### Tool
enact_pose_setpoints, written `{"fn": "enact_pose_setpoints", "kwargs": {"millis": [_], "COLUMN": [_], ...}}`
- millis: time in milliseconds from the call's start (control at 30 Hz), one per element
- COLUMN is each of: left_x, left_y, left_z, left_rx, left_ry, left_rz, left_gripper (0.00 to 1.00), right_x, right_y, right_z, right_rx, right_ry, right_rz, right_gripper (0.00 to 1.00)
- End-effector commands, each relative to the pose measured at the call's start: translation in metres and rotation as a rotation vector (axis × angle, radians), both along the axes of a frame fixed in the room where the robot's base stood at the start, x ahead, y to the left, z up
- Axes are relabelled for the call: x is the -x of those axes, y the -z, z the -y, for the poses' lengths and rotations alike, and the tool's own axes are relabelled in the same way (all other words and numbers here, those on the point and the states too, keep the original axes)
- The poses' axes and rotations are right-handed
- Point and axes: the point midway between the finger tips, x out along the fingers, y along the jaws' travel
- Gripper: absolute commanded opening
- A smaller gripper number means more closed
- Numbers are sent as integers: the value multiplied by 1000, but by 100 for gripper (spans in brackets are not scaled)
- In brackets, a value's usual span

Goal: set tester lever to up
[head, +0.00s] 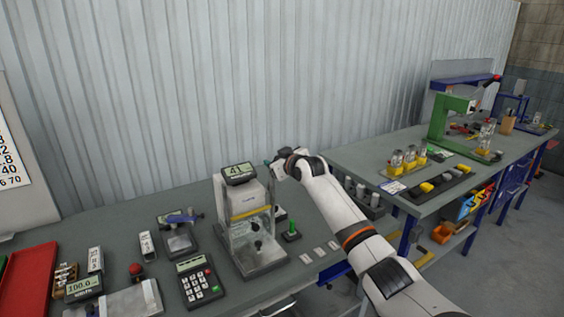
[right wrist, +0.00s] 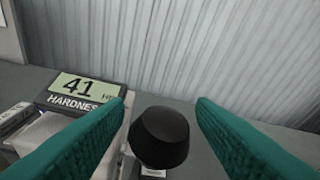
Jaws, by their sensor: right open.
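The hardness tester (head: 248,207) stands on the grey bench, with a display that reads 41. The display also shows at left in the right wrist view (right wrist: 78,90). A black knob (right wrist: 160,138), apparently the end of the tester's lever, sits between the two teal fingers of my right gripper (right wrist: 162,112). The fingers are open, with a gap on each side of the knob. In the head view my right gripper (head: 272,163) is at the tester's upper right, and its hand hides the knob and most of the lever. My left gripper is not in view.
A green-based part (head: 291,232) and small pale plates stand right of the tester. A keypad device (head: 197,283) and a red tray (head: 30,283) lie to the left. A second bench with a green press (head: 450,118) is at right. Corrugated wall stands close behind.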

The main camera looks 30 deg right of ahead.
Motion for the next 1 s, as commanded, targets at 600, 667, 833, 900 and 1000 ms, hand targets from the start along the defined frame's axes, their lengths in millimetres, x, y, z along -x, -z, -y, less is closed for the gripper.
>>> {"fn": "enact_pose_setpoints", "kwargs": {"millis": [600,667,833,900,1000], "left_x": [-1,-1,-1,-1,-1], "left_y": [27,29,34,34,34], "left_z": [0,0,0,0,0], "left_rx": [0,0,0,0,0], "left_ry": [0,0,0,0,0], "left_rz": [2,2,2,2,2], "left_gripper": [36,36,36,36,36], "right_x": [83,91,108,112,114], "right_y": [-18,-21,-27,-28,-29], "right_z": [2,2,2,2,1], "right_rx": [3,3,0,0,0], "right_ry": [0,0,1,1,1], "right_rz": [0,0,-1,-2,-3], "right_gripper": [51,51,51,51,51]}}
